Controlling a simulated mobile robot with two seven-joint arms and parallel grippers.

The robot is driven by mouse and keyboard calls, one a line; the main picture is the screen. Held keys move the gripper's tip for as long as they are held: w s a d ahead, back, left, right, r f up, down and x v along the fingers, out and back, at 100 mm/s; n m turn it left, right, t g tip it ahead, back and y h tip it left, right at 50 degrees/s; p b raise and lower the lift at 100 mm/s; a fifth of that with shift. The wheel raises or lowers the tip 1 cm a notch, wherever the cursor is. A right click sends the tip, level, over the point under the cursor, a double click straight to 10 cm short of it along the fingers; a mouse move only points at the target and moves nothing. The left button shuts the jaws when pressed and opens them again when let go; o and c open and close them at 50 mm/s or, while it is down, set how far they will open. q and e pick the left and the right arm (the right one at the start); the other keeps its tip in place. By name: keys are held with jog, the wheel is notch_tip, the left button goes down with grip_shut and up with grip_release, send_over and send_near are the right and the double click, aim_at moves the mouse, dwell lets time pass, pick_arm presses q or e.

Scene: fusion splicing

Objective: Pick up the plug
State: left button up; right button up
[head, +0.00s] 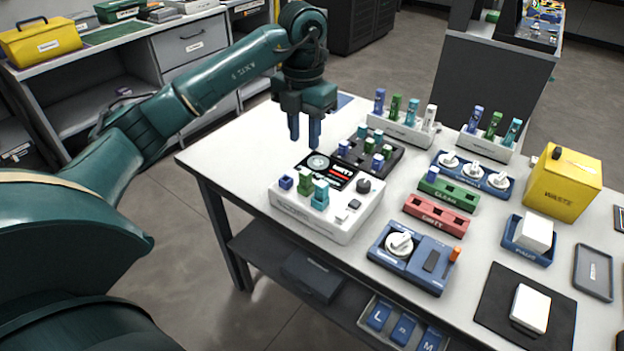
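My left gripper (304,138) hangs fingers down above the back left of the white splicing device (325,213). Its two blue fingers are apart with nothing seen between them. Several small plug-like pieces are in view, and I cannot tell which one is the plug. A purple one (286,183), a green one (305,182) and a teal one (320,195) stand on the device's front left. More small coloured pieces sit in a dark block (352,157) just right of the gripper. A blue piece (432,174) stands in the green CLEAN rack (462,197). My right gripper is not in view.
White racks (398,128) with upright coloured pieces stand at the back. A red DIRTY rack (436,215), a blue unit with a knob (412,257), a blue three-knob unit (489,172) and a yellow WASTE bin (562,185) crowd the table. The table's left corner (215,155) is clear.

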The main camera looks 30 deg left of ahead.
aim_at(305, 172)
pick_arm(q)
notch_tip(305, 172, down, 10)
jog(key=shift+d+f+p, duration=0.1)
jog(key=shift+f+p, duration=0.05)
jog(key=shift+p, duration=0.25)
jog(key=shift+c, duration=0.4)
jog(key=c, duration=0.5)
jog(key=shift+c, duration=0.2)
notch_tip(305, 172, up, 10)
jog(key=shift+r, duration=0.1)
